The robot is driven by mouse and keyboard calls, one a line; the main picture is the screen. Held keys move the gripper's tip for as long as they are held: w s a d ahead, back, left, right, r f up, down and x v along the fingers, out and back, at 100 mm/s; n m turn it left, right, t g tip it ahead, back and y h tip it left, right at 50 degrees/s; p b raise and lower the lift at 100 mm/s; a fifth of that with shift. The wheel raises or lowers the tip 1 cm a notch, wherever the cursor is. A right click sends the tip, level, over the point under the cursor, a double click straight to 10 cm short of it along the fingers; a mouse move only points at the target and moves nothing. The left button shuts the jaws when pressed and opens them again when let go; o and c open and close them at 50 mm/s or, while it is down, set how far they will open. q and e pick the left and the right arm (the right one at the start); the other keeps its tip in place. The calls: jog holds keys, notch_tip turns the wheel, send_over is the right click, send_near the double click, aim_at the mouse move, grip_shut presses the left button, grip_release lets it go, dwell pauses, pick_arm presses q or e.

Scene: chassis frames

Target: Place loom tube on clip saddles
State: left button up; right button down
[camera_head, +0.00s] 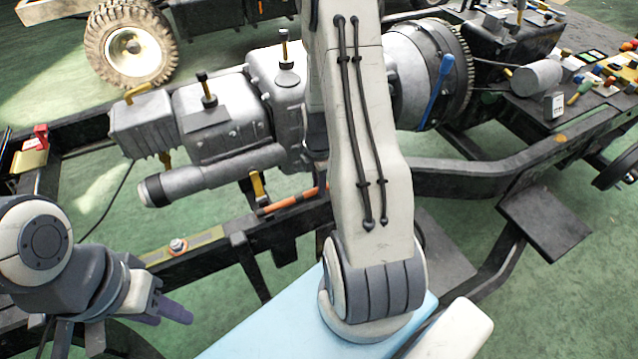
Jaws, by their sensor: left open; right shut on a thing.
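A thin orange tube (292,202), perhaps the loom tube, shows along the dark chassis rail (275,228) just left of my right arm. Its right end passes behind that arm, and I cannot tell whether it rests on anything there. A yellow upright piece (258,185) stands by its left end; I cannot tell whether it is a clip saddle. My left gripper (163,313) is open and empty at the lower left, well apart from the tube. My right arm rises through the middle of the view and out of the top; its gripper is not visible.
A grey gearbox and engine assembly (230,120) fills the frame behind the rail. A wheel (130,45) stands at the back left. Small parts crowd the right-hand bench (560,105).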

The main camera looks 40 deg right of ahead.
jog(key=shift+f, duration=0.1)
jog(key=c, duration=0.7)
grip_release()
notch_tip(320, 180, up, 12)
jog(key=a+r+m, duration=0.1)
jog(key=a+r, duration=0.2)
jog(key=a, duration=0.5)
jog(key=a+r+m, duration=0.2)
jog(key=a+r, duration=0.1)
jog(key=a, duration=0.6)
jog(key=s+a+r+m, duration=0.1)
jog(key=s+a, duration=0.3)
jog(key=s, duration=0.1)
jog(key=s+a+r+m, duration=0.1)
jog(key=s+a+m, duration=0.1)
jog(key=s+a, duration=0.3)
jog(key=s+a+r+m+y, duration=0.1)
jog(key=s+a+r+m, duration=0.1)
jog(key=s+a, duration=0.3)
jog(key=shift+s+p, duration=0.4)
jog(key=shift+s, duration=0.25)
